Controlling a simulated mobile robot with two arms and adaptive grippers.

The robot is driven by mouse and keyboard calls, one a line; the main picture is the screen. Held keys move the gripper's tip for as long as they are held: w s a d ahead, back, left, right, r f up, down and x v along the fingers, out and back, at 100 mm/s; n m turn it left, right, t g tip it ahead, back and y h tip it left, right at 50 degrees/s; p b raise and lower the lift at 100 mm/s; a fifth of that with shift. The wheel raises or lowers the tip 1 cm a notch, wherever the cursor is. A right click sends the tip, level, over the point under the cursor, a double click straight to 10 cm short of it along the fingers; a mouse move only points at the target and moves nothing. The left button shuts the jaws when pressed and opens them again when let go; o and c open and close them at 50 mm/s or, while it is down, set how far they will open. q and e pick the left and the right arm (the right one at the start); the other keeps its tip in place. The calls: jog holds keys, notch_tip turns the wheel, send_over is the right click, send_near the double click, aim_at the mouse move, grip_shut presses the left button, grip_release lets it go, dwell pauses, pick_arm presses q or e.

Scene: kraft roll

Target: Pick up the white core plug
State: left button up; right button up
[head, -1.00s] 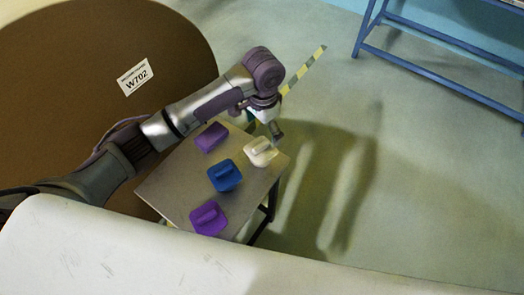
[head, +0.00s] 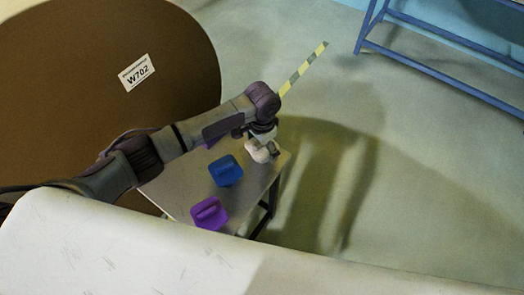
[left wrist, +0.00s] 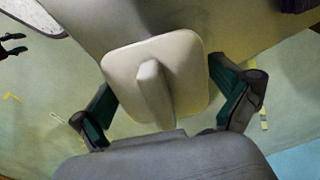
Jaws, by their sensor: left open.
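The white core plug (head: 258,152) is on the small table near its right corner, partly hidden by my left gripper (head: 266,148) in the head view. In the left wrist view it is a pale rounded square plate (left wrist: 187,60) with a raised grip bar across its middle. My left gripper (left wrist: 163,82) is open, with one green-padded finger on each side of the plug. The fingers do not look closed on it; whether either touches the plate's edge I cannot tell.
A blue plug (head: 226,171) and a purple plug (head: 209,213) stand on the table (head: 180,198); another purple plug (head: 209,144) is mostly behind my arm. A large brown roll (head: 80,100) stands at left, a pale surface (head: 130,255) in front.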

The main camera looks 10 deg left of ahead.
pick_arm(q)
jog(key=shift+c, duration=0.2)
jog(key=c, duration=1)
jog(key=shift+o, duration=0.2)
jog(key=shift+r, duration=0.1)
